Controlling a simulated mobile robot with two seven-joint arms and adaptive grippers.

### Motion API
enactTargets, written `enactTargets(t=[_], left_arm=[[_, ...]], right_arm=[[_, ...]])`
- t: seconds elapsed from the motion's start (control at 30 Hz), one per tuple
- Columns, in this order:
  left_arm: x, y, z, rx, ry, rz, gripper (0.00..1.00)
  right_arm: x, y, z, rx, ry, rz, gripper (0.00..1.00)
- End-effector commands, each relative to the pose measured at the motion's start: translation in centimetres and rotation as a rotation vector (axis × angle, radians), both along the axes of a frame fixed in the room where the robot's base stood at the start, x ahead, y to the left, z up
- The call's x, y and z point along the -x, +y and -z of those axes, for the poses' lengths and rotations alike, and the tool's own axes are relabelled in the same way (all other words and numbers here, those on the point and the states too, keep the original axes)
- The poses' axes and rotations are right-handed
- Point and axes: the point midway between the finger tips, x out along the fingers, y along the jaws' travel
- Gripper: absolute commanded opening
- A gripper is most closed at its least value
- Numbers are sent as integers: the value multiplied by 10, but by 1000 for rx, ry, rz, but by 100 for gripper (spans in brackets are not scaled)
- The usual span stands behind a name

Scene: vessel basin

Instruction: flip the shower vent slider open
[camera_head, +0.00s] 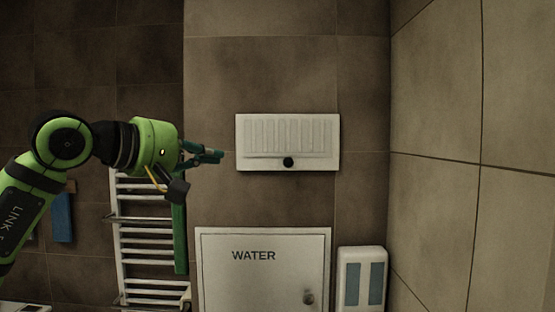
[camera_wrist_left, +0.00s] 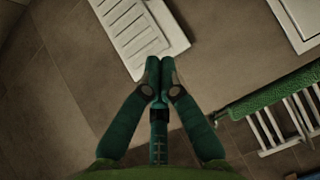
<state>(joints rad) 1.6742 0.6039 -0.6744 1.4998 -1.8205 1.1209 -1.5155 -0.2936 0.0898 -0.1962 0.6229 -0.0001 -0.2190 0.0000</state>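The white shower vent (camera_head: 288,130) is a wide panel with upright slats on the tiled wall, in the middle of the head view. Its slider has a round black knob (camera_head: 288,162) at the middle of the lower edge. My left gripper (camera_head: 217,156) is just left of the vent and points right at about knob height, apart from the knob. In the left wrist view, its two green fingertips (camera_wrist_left: 160,68) meet with nothing between them, and the vent (camera_wrist_left: 135,30) lies past them at the top. The knob is not clearly visible there. My right gripper is not in view.
A white cabinet door (camera_head: 265,270) marked WATER is below the vent. A white dispenser (camera_head: 361,279) hangs right of it. A towel rail (camera_head: 145,235) with a green towel (camera_head: 180,240) is below my left arm. The wall right of the vent is bare up to the corner.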

Motion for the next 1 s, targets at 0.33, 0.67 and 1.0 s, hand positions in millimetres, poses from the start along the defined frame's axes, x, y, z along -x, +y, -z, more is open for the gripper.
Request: enactTargets(t=[0.33,0.67,1.0], left_arm=[[2,2,-5,-20,-19,-9,0],[-26,-22,-4,-18,-13,-5,0],[-77,-69,7,-18,-14,-4,0]], right_arm=[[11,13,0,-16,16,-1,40],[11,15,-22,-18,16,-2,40],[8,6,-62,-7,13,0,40]])
